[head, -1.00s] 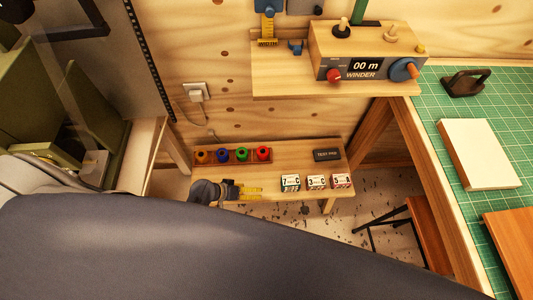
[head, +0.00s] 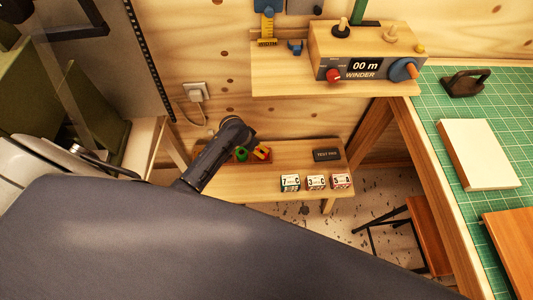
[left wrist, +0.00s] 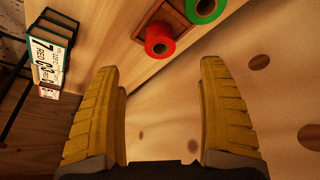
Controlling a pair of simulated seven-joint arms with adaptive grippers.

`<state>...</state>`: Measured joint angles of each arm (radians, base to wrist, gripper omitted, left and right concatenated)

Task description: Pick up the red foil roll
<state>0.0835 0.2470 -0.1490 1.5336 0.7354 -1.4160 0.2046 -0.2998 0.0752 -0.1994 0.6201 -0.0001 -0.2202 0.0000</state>
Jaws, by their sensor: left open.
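The red foil roll (left wrist: 158,31) stands at the end of a brown wooden rack, beside the green roll (left wrist: 205,8), in the left wrist view. My arm hides the orange and blue rolls. My right gripper is not in view.
The rack sits on a low wooden bench (head: 262,187) against the plywood wall. Several small labelled boxes, one of them marked 7 (head: 290,183), stand along its front, with a black TEST PAD (head: 326,155) at right. A shelf with the winder (head: 365,62) overhangs behind.

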